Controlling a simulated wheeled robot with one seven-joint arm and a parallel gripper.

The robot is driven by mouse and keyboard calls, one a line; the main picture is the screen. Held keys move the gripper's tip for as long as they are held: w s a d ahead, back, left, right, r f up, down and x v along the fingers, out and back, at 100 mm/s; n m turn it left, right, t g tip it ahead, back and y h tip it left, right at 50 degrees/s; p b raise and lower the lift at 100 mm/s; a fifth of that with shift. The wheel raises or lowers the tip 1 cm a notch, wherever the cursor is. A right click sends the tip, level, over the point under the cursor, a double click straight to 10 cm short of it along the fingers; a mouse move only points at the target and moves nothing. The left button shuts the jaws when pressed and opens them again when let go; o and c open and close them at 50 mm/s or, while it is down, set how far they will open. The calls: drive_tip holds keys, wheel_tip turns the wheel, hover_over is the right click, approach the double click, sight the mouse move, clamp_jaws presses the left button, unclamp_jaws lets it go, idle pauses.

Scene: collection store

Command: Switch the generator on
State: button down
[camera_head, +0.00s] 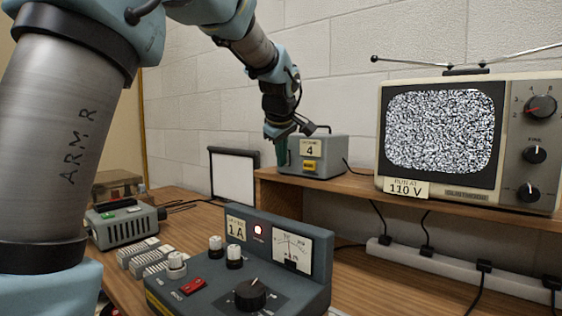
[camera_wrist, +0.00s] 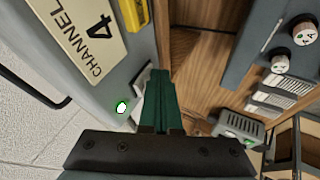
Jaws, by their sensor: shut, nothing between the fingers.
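No label in view reads "generator". A grey box (camera_head: 318,155) with a "CHANNEL 4" label, a yellow label and a top handle stands on the wooden shelf. A pale part (camera_wrist: 141,84), perhaps a switch, sits beside the lamp, partly hidden by my fingers. My gripper (camera_head: 281,152) is at the box's left end, its green fingers (camera_wrist: 159,80) shut and empty. I cannot tell whether they touch it.
A dark blue unit (camera_head: 320,270) marked 1 A, with a lit red lamp, dial, knobs and red switch, stands in front. A television (camera_head: 446,180) marked 110 V shows static on the right. A grey-green box (camera_head: 125,228) and a white screen (camera_head: 234,175) stand left.

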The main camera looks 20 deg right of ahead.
drive_tip(key=shift+r, duration=0.15)
drive_tip(key=shift+r+p, duration=0.55)
drive_tip(key=shift+r, duration=0.2)
